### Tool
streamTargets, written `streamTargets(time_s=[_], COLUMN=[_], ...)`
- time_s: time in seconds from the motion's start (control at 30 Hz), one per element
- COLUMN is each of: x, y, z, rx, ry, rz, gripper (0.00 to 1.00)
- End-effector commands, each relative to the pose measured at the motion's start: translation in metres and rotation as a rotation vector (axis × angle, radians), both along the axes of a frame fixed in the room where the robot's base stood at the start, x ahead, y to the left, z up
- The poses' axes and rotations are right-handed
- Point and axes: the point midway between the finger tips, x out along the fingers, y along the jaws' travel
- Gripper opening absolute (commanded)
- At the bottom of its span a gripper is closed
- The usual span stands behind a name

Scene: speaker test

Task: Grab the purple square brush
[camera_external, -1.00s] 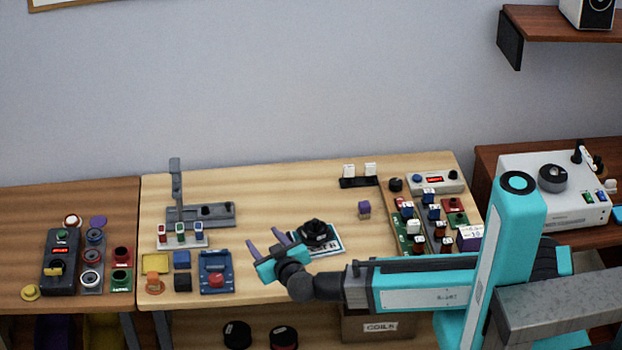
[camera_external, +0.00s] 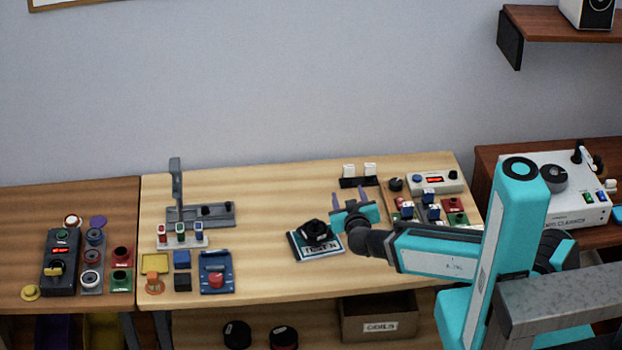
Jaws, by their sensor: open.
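My gripper (camera_external: 349,191) is open, with its two purple-grey fingers spread and pointing toward the back of the light wooden table (camera_external: 270,200). It is over the right-centre part of the table. The small purple-topped block, which looks like the purple square brush, cannot be made out now. The spot where it stood earlier is covered by my gripper's teal body and right finger. I cannot tell whether the fingers are around it or touching it.
A black knob device on a labelled base (camera_external: 317,241) stands just left of my gripper. A black holder with white pieces (camera_external: 358,182) is behind it. A panel with a red display (camera_external: 434,182) and several switches lie to the right. The table's back middle is clear.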

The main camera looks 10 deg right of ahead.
Motion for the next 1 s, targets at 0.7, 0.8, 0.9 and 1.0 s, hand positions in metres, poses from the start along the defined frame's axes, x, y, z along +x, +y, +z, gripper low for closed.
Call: streamTargets(time_s=[0.7, 0.8, 0.9, 1.0], x=[0.049, 0.049, 0.049, 0.049], y=[-0.071, -0.071, -0.070, -0.070], z=[-0.095, -0.095, -0.094, -0.094], rx=[0.199, 0.200, 0.200, 0.200], ry=[0.181, 0.181, 0.181, 0.181], rz=[0.089, 0.090, 0.090, 0.090], gripper=[0.48, 0.48, 0.48, 0.48])
